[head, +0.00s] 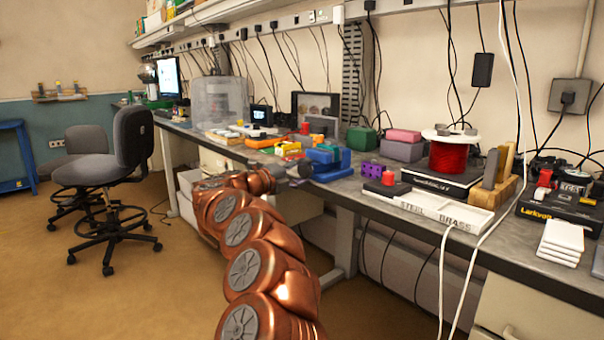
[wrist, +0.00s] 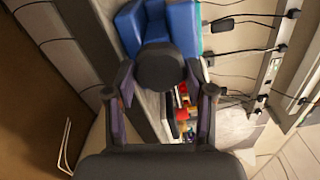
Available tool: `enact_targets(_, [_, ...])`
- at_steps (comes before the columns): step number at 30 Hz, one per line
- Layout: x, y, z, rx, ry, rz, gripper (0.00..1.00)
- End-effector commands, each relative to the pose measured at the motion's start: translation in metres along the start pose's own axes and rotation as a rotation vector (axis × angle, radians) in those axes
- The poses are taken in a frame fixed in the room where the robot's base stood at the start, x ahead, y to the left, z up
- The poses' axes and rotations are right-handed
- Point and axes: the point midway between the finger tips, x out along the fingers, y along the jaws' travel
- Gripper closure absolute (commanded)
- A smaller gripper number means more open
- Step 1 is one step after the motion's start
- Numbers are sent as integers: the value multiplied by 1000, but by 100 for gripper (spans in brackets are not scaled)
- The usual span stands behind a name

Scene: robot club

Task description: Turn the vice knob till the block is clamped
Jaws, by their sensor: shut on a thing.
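The blue vice (head: 335,163) stands at the front edge of the long workbench, and its blue body also shows at the top of the wrist view (wrist: 182,28). Its round dark knob (wrist: 160,68) faces my wrist camera. My gripper (wrist: 160,84) has one finger on each side of the knob and is shut on it. In the head view my gripper (head: 291,171) is at the bench edge, left of the vice. The block and the gap between the vice jaws cannot be made out clearly in either view.
Yellow and red pieces (head: 289,149) lie just behind my gripper. Purple blocks (head: 372,169), a red spool (head: 449,152) and a labelled white tray (head: 445,209) stand to the right on the bench. White cables hang over the front edge. The floor left of my arm is clear up to the chair (head: 120,165).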

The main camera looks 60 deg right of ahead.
Motion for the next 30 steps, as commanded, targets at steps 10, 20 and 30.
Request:
enact_targets(10, [0,1,0,-1,-1,2,81])
enact_targets(20, [-1,1,0,-1,-2,1,81])
enact_targets(30, [-1,1,0,-1,-2,1,30])
